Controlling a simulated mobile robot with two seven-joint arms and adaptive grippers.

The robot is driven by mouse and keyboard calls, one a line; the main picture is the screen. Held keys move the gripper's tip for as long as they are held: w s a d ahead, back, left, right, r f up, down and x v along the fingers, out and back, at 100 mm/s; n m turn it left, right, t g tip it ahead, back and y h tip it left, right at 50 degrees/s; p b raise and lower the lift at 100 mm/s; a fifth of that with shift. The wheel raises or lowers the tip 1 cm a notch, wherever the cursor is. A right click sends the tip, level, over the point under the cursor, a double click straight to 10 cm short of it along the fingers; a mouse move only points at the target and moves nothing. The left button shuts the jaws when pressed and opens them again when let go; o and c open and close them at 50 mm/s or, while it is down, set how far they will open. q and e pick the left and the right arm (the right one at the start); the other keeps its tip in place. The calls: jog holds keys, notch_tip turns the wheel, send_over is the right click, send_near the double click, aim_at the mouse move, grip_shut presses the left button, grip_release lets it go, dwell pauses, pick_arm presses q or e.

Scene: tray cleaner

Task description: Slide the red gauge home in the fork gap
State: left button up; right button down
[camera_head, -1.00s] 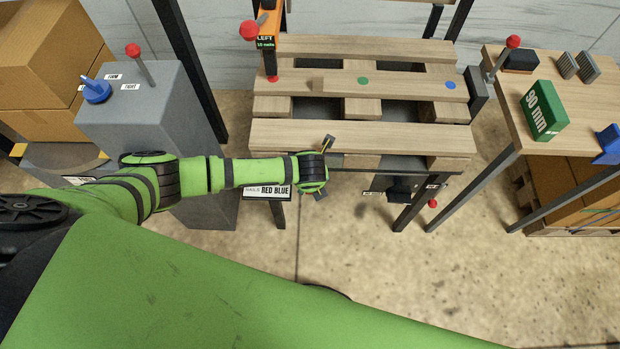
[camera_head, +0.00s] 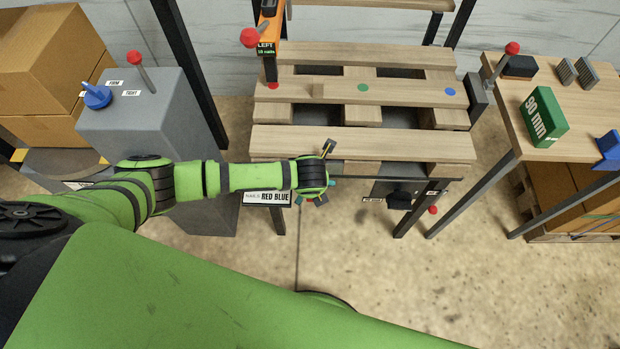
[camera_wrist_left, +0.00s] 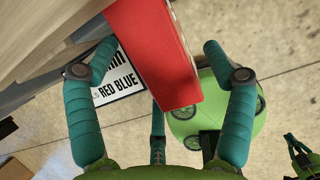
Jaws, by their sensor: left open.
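The red gauge (camera_wrist_left: 150,50) is a red block in the left wrist view. It runs down from the top edge between my left gripper's fingers; its far end is cut off. My left gripper (camera_wrist_left: 158,62) is open, with a finger on either side of the gauge and visible space beside both. In the head view my left gripper (camera_head: 320,180) is at the pallet's front edge, left of its middle, and hides most of the gauge. The wooden pallet (camera_head: 360,143) lies on a bench. The fork gap under its front board is mostly hidden.
A sign reading RED BLUE (camera_head: 268,198) hangs at the bench front. A grey pedestal (camera_head: 150,110) with a red-knobbed lever stands at left. A right-hand table holds a green 90 mm block (camera_head: 543,117). The floor in front of the bench is open.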

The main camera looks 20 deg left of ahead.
pick_arm(q)
jog(key=v, duration=1)
jog(key=shift+d, duration=0.1)
